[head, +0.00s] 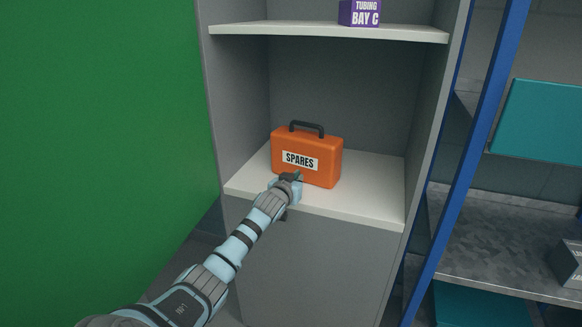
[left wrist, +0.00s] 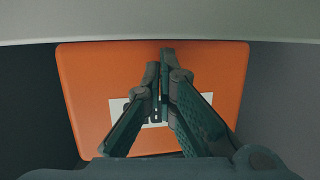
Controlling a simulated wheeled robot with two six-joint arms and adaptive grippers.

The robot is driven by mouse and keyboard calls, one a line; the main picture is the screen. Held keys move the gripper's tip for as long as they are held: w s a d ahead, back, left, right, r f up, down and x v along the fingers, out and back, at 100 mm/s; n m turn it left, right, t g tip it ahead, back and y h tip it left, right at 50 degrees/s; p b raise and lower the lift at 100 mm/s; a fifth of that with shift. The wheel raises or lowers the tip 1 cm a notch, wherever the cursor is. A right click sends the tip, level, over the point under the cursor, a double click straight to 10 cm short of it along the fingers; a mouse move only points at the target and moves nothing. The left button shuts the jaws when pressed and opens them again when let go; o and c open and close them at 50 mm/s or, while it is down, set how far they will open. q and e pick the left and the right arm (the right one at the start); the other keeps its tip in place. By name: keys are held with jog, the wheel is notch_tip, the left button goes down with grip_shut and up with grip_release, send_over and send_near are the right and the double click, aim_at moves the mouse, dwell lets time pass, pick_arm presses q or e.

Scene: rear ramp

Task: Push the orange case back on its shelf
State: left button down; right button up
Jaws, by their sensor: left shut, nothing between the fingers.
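The orange case (head: 322,171), with a dark handle on top and a white "SPARES" label, stands upright on the white shelf (head: 366,198) of a grey cabinet. It is a little left of the shelf's middle, with bare shelf behind it. My left gripper (head: 296,177) is shut and empty at the lower front of the case, just below the label. I cannot tell whether the fingertips touch it. In the left wrist view the orange case (left wrist: 215,75) fills the middle, and the shut fingers (left wrist: 164,58) cover part of its label. My right gripper is not in view.
An upper shelf (head: 290,30) holds a purple box (head: 360,13) marked "TUBING BAY C". A green panel (head: 90,120) stands at left. At right, a blue-post rack (head: 470,150) holds a teal bin (head: 540,122). The shelf right of the case is clear.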

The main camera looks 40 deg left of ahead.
pick_arm(q)
jog(key=s+d+p, duration=0.4)
jog(key=s+p, duration=0.3)
jog(key=s, duration=0.3)
jog(key=shift+s+d+r, duration=0.15)
jog(key=shift+s+d, duration=0.15)
jog(key=shift+s, duration=0.05)
